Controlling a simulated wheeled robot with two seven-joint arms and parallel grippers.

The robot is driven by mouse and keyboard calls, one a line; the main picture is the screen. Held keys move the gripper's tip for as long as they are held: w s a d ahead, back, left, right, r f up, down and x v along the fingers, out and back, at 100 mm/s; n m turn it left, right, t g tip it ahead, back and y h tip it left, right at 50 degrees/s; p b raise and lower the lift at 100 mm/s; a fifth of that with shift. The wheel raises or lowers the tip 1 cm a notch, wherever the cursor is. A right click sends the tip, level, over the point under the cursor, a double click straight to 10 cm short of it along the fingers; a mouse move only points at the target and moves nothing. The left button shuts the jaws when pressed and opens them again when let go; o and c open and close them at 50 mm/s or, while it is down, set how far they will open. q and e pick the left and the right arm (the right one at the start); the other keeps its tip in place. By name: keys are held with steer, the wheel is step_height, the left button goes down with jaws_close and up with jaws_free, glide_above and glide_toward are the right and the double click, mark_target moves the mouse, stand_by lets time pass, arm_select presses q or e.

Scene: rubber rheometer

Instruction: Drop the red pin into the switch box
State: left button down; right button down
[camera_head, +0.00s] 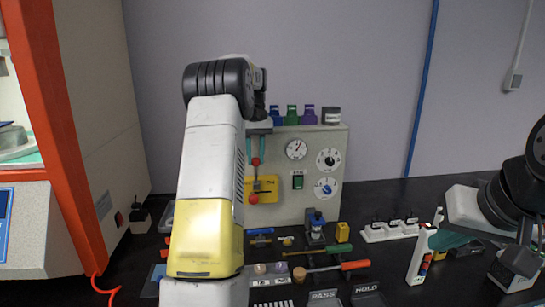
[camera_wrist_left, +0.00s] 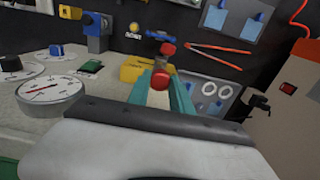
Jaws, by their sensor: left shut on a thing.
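My left gripper (camera_head: 256,150) points down in front of the instrument panel, its teal fingers shut on the upper red end of the red pin (camera_head: 255,162). The left wrist view also shows the red pin (camera_wrist_left: 160,78) between the fingertips of the left gripper (camera_wrist_left: 160,84). A second red end shows below, in front of the yellow switch box (camera_head: 269,184). The switch box also shows in the left wrist view (camera_wrist_left: 133,69), partly hidden by a finger. I cannot tell whether the pin touches the box. My right gripper (camera_head: 448,240) is at the right, its jaw opening unclear.
The panel (camera_head: 325,145) carries dials and a green switch (camera_head: 298,182). Screwdrivers (camera_head: 340,268), a blue-topped device (camera_head: 316,225) and a white power strip (camera_head: 390,231) lie on the black bench. An orange-framed machine (camera_head: 62,130) stands left.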

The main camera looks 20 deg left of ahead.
mark_target(256, 180)
arm_select(q)
steer(key=shift+f, duration=3.2)
steer(key=c, duration=1.1)
jaws_free()
steer(key=shift+r, duration=2.55)
